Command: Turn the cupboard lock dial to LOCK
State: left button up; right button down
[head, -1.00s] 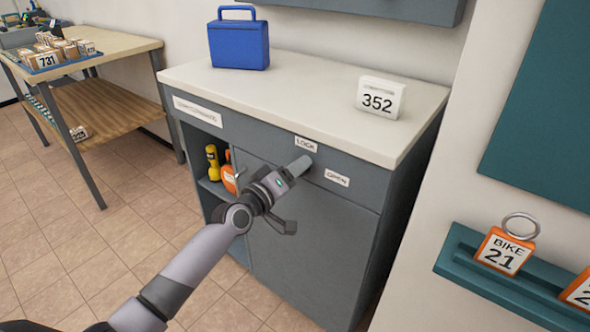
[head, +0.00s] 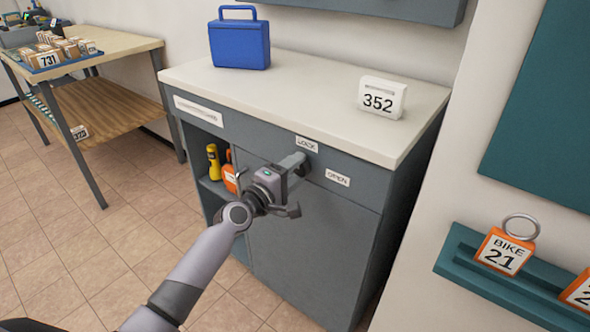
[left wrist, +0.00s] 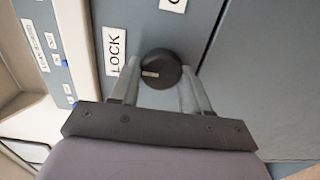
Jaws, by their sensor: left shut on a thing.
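The lock dial (left wrist: 160,69) is a round black knob on the grey cupboard (head: 312,245). It sits between the two fingers of my left gripper (left wrist: 155,80), which is shut on it. A short white mark on the dial points left in the left wrist view, to the side of the LOCK label (left wrist: 115,50). In the head view my left gripper (head: 300,166) is at the drawer-height panel, just below the LOCK label (head: 306,144) and left of the OPEN label (head: 338,178). There the gripper hides the dial. My right gripper is out of view.
A blue box (head: 239,45) and a white 352 sign (head: 381,98) stand on the cupboard top. An open shelf at left holds a yellow torch (head: 213,162) and an orange item (head: 230,178). A teal rack with a BIKE 21 tag (head: 503,252) is on the right wall.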

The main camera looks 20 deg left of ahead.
pick_arm(q)
jog(key=shift+f, duration=0.1)
dwell(0.4)
jog(key=o, duration=1)
jog(key=shift+o, duration=0.2)
jog(key=shift+s, duration=0.1)
jog(key=p+v, duration=0.1)
jog(key=v, duration=0.6)
